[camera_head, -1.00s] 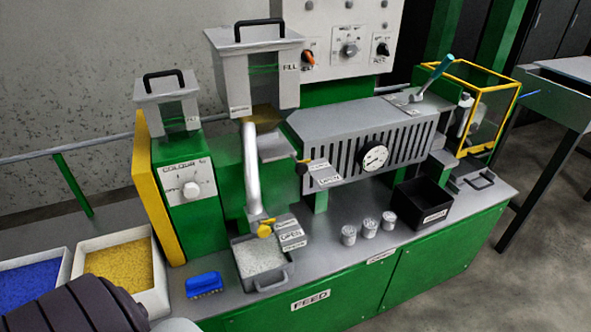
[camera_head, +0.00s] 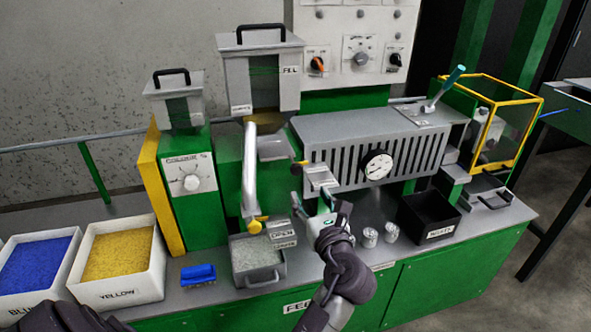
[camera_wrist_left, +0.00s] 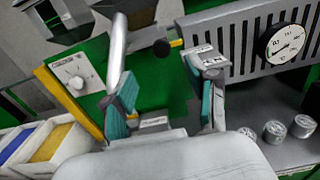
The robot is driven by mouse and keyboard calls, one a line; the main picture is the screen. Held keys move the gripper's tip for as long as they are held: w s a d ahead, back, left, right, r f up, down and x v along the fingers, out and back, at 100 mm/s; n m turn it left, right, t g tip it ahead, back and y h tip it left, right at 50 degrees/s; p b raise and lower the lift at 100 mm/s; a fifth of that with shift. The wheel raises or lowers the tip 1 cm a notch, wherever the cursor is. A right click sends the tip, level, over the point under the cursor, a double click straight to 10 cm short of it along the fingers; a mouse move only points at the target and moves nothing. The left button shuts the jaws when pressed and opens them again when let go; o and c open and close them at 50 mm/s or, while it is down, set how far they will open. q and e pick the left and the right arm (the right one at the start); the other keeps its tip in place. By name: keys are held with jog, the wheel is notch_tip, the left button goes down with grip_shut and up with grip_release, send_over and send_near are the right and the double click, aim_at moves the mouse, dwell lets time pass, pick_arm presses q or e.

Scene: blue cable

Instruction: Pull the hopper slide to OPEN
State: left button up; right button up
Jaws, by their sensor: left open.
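The grey FILL hopper (camera_head: 238,85), with a black handle and a green-tinted window, stands above a bent silver pipe (camera_head: 249,175). A yellow knob (camera_head: 254,227) sits at the pipe's lower end, beside a plate reading OPEN (camera_head: 283,233). Another small yellow part (camera_head: 299,163) with a dark knob shows below the grey vented housing's left end; the wrist view shows its black ball (camera_wrist_left: 161,47). I cannot tell which part is the slide. My left gripper (camera_head: 320,203) is open and empty, in front of the housing and right of the pipe. My right gripper is out of view.
Blue (camera_head: 38,262) and yellow (camera_head: 120,255) granule bins stand at left. Small metal cups (camera_head: 370,237) and a black bin (camera_head: 428,217) are right of my gripper.

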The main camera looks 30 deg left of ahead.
aim_at(298, 170)
pick_arm(q)
jog(key=x, duration=1.2)
jog(key=shift+w, duration=0.1)
jog(key=shift+d+p, duration=0.1)
jog(key=shift+p, duration=0.2)
grip_shut()
